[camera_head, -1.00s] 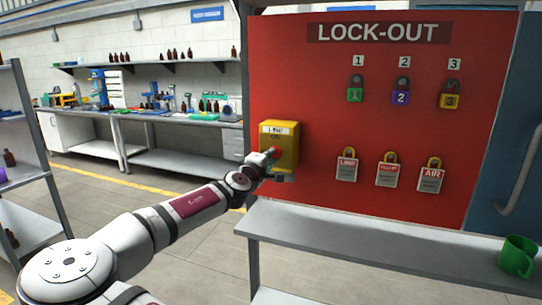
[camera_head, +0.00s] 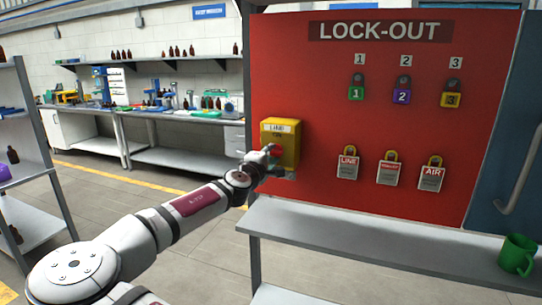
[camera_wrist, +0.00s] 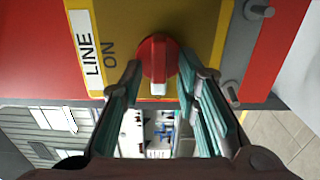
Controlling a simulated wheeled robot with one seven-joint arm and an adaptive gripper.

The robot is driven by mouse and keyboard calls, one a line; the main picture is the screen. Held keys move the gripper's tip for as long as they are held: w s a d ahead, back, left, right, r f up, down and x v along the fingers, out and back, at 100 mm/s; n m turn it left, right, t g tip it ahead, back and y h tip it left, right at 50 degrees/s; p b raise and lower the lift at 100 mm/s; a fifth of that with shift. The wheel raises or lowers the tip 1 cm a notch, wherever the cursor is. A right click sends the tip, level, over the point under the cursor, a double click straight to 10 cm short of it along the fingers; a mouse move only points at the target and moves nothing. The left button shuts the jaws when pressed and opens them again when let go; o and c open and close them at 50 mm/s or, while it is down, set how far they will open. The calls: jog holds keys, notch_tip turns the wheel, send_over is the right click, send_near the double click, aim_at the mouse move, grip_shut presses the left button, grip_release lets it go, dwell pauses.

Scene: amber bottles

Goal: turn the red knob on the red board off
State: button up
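The red knob (camera_wrist: 157,58) is on the front of a yellow box (camera_head: 286,133) on the red board (camera_head: 330,90). In the wrist view its white mark (camera_wrist: 157,89) points toward the bottom of the picture, while the word ON is left of the knob. My gripper (camera_wrist: 159,72) has one finger on each side of the knob, both tips close against it, and looks shut on it. In the head view the knob (camera_head: 273,150) shows small at the end of my arm, and the fingers are hard to make out.
Several padlocks (camera_head: 402,90) and tags (camera_head: 390,172) hang on the board right of the box. A grey shelf (camera_head: 370,236) runs below the board, with a green mug (camera_head: 517,255) at its right end. Open floor (camera_head: 120,190) lies to the left.

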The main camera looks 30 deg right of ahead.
jog(key=v, duration=1.2)
jog(key=shift+s+d, duration=0.1)
dwell(0.4)
